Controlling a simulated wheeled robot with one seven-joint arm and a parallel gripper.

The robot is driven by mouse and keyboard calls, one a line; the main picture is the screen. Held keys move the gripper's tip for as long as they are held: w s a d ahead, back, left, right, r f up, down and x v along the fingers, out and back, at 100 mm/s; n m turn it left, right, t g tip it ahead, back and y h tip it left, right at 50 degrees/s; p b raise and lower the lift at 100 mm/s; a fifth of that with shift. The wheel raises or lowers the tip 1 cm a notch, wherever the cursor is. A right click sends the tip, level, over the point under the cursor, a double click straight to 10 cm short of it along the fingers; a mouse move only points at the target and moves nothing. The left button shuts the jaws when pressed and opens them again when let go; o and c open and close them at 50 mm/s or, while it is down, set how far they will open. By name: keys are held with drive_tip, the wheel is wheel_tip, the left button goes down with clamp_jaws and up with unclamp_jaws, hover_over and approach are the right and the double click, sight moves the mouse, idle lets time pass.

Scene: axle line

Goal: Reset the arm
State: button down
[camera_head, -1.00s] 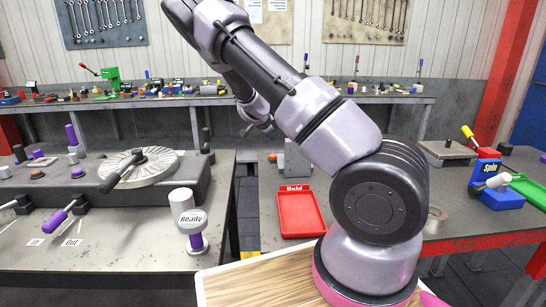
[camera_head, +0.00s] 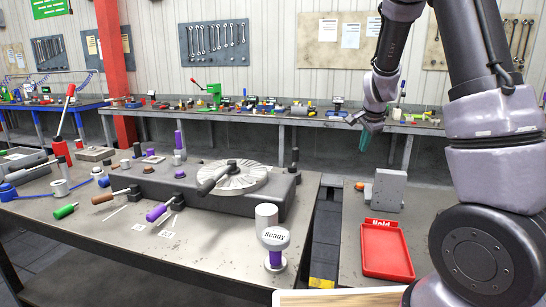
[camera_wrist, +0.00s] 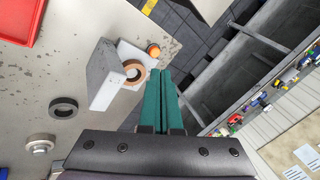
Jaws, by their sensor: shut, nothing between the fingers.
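My arm rises at the right of the head view and folds over at the top. My gripper (camera_head: 364,140) hangs down at its end, in front of the back bench and above the floor gap. Its two green fingers (camera_wrist: 161,100) lie side by side in the wrist view, shut with nothing between them. They touch no object that I can see. A grey block fixture (camera_head: 383,190) stands on the right table, below the gripper in the picture; the wrist view shows it (camera_wrist: 108,75) left of the fingers, with a copper-coloured ring (camera_wrist: 134,71) against it.
A red tray (camera_head: 386,250) marked Hold lies on the right table. The left table (camera_head: 110,225) bears a dark fixture with a ridged disc (camera_head: 233,182) and a post marked Ready (camera_head: 274,238). A cluttered bench (camera_head: 290,119) runs along the back wall. A gap separates the front tables.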

drive_tip(key=s+a+r+n+y, duration=0.35)
drive_tip(key=s+r+n, duration=0.25)
drive_tip(key=s+r, duration=1)
drive_tip(key=s+a+r+n, duration=0.1)
drive_tip(key=s+n, duration=0.1)
drive_tip(key=s, duration=0.5)
drive_tip(key=s+a+r+n+t, duration=0.1)
drive_tip(key=s+n, duration=0.1)
drive_tip(key=s, duration=0.6)
drive_tip(key=shift+a+r+t+h, duration=0.15)
drive_tip(key=shift+r+t+h, duration=0.15)
drive_tip(key=shift+r+h, duration=0.15)
